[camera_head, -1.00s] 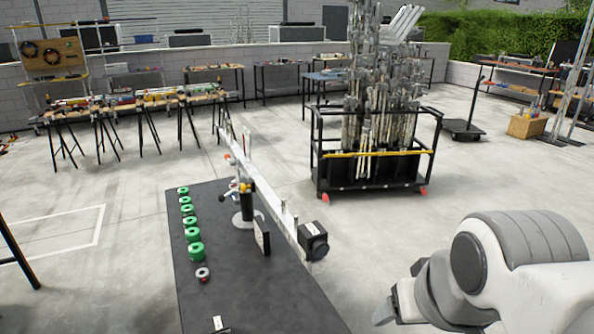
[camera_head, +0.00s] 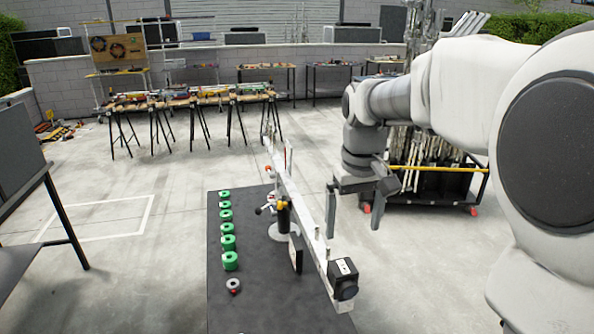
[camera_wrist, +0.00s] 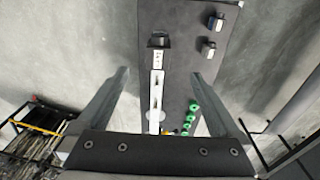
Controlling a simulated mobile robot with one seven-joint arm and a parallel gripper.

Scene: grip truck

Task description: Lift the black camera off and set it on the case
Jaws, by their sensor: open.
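The black camera (camera_head: 343,278), a dark box with a pale label, sits on the near end of a long white beam (camera_head: 312,237). In the wrist view the camera (camera_wrist: 159,40) is ahead of my gripper, roughly centred between the fingers and apart from them. My gripper (camera_head: 354,212) is open and empty, with its fingers pointing down, behind and above the camera in the head view. It also shows in the wrist view (camera_wrist: 160,74), with the beam running between the fingers. I cannot pick out the case for certain.
The beam stands over a dark table (camera_head: 262,300). Several green rings (camera_head: 228,242) line its left part. A dark upright panel (camera_head: 295,252) stands beside the beam. A loaded cart (camera_head: 455,185) stands behind my arm.

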